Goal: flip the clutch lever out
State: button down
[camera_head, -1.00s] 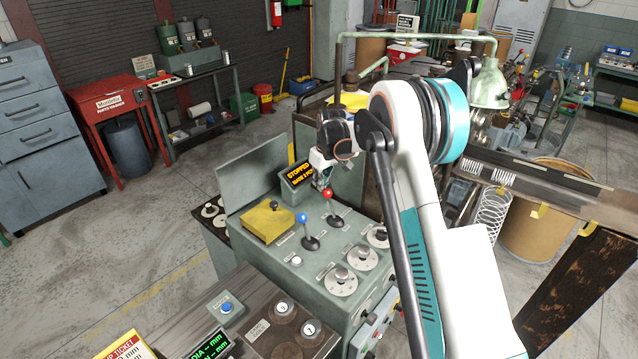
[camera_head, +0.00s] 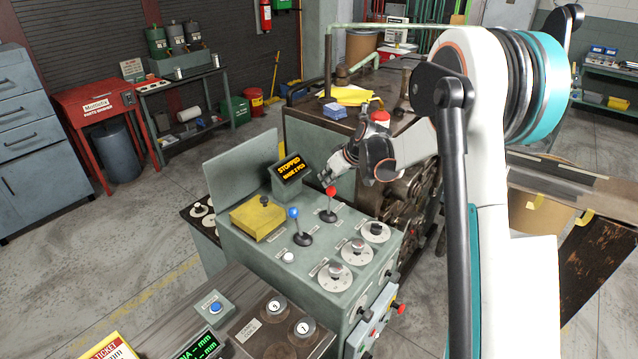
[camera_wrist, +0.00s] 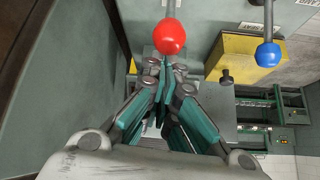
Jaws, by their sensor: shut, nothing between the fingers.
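Two levers stand on the sloped top of the grey-green console, one with a red knob (camera_head: 331,191) and one with a blue knob (camera_head: 293,212). Their labels are too small to read, so I cannot tell which is the clutch lever. The red-knobbed lever is nearly upright; the blue one leans left. My gripper (camera_head: 328,180) is shut and empty, just behind the red knob. In the wrist view my fingertips (camera_wrist: 167,68) lie right beside the red knob (camera_wrist: 169,36); I cannot tell whether they touch it. The blue knob (camera_wrist: 268,54) is apart, to the right.
A yellow box (camera_head: 258,218) sits left of the levers. A display (camera_head: 291,169) reading "STOPPED" stands behind them. Several dials (camera_head: 334,276) lie in front and to the right. Dark machinery (camera_head: 410,190) stands right of my gripper.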

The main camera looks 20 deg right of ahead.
jog(key=shift+s+d+f+t+y+b, duration=0.15)
jog(key=shift+s+d+t+y+b, duration=0.5)
jog(key=shift+s+d+b, duration=0.3)
jog(key=shift+s+d, duration=0.2)
jog(key=shift+s, duration=0.5)
jog(key=shift+f, duration=0.1)
jog(key=shift+s, duration=0.1)
